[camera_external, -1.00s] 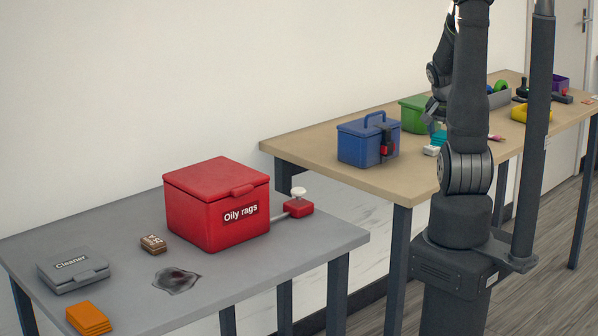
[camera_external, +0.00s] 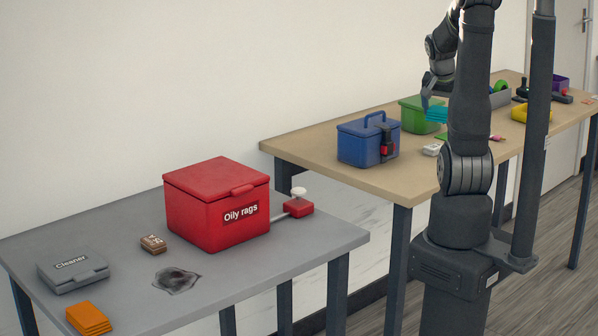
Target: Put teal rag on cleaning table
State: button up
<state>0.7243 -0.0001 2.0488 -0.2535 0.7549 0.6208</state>
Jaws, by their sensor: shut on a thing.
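The teal rag (camera_external: 436,114) is held above the wooden table (camera_external: 300,144), just right of the green box. My gripper (camera_external: 430,102) is shut on the rag; my own arm hides part of the rag on its right side. The grey table (camera_external: 230,274) stands at the front left, carrying a grey box labelled "Cleaner" (camera_external: 72,270) and a red box labelled "Oily rags" (camera_external: 216,208). I take this grey table as the cleaning table.
The grey table also holds an orange rag stack (camera_external: 88,318), a brown block (camera_external: 152,244) and a dark stain (camera_external: 176,280). A blue box (camera_external: 360,145), a green box (camera_external: 412,116) and a yellow bin (camera_external: 530,114) stand on the wooden table.

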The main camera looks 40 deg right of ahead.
jog(key=w+a+r+n+t+y, duration=0.3)
jog(key=w+a+n, duration=1.1)
jog(key=w+a, duration=1.3)
jog(key=a+n+y, duration=0.1)
jog(key=a+n, duration=0.2)
jog(key=a, duration=0.8)
jog(key=s+a+f+n+g+y, duration=0.1)
jog(key=a+n+y, duration=0.1)
jog(key=a, duration=1)
jog(key=a+f+n+g+y, duration=0.1)
jog(key=a+n, duration=0.4)
jog(key=a, duration=0.7)
jog(key=shift+s+f+y, duration=0.15)
jog(key=shift+y, duration=0.25)
jog(key=s+a+n+g, duration=0.1)
jog(key=s+a+n, duration=0.4)
jog(key=a, duration=0.7)
jog(key=n+g, duration=0.2)
jog(key=n, duration=0.1)
send_over(133, 308)
jog(key=d, duration=0.2)
jog(key=shift+y, duration=0.4)
notch_tip(133, 308, down, 17)
jog(key=shift+a+r, duration=0.1)
jog(key=shift+a, duration=0.05)
jog(key=shift+f, duration=2.05)
